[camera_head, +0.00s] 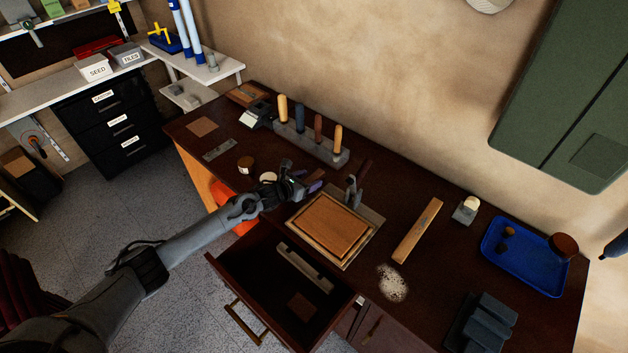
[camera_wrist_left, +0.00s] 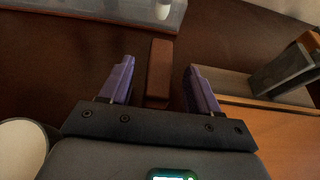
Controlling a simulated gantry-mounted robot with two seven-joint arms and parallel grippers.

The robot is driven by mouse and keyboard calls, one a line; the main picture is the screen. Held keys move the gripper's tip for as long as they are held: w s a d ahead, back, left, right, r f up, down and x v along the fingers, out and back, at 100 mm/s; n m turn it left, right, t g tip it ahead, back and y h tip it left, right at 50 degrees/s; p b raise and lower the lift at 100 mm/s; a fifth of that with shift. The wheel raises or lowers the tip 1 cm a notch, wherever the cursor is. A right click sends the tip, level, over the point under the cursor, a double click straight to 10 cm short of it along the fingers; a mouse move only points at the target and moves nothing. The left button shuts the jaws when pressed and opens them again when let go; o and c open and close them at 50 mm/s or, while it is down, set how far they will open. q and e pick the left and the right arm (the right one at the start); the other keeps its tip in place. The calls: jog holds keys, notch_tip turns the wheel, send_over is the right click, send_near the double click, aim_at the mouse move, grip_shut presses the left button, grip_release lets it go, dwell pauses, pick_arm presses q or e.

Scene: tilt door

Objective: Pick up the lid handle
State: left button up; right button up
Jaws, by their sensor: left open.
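A brown wooden bar (camera_wrist_left: 159,70), which I take to be the lid handle, lies on the dark desk in the left wrist view. It sits between the purple fingers of my left gripper (camera_wrist_left: 160,88), with a gap on both sides. In the head view my left gripper (camera_head: 304,186) is low over the desk, just behind the wooden box (camera_head: 330,224) with its flat panel. The gripper is open; the bar is hard to make out there, mostly hidden by it. My right gripper does not show.
A rack of chisels (camera_head: 310,142) stands behind the gripper. Grey upright tools (camera_head: 352,190) stand at the box's back corner. An open drawer (camera_head: 262,287) juts out in front. A wooden strip (camera_head: 417,231) and a blue tray (camera_head: 522,262) lie to the right.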

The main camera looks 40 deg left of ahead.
pick_arm(q)
jog(key=c, duration=1.1)
jog(key=shift+o, duration=0.2)
jog(key=shift+r, duration=0.1)
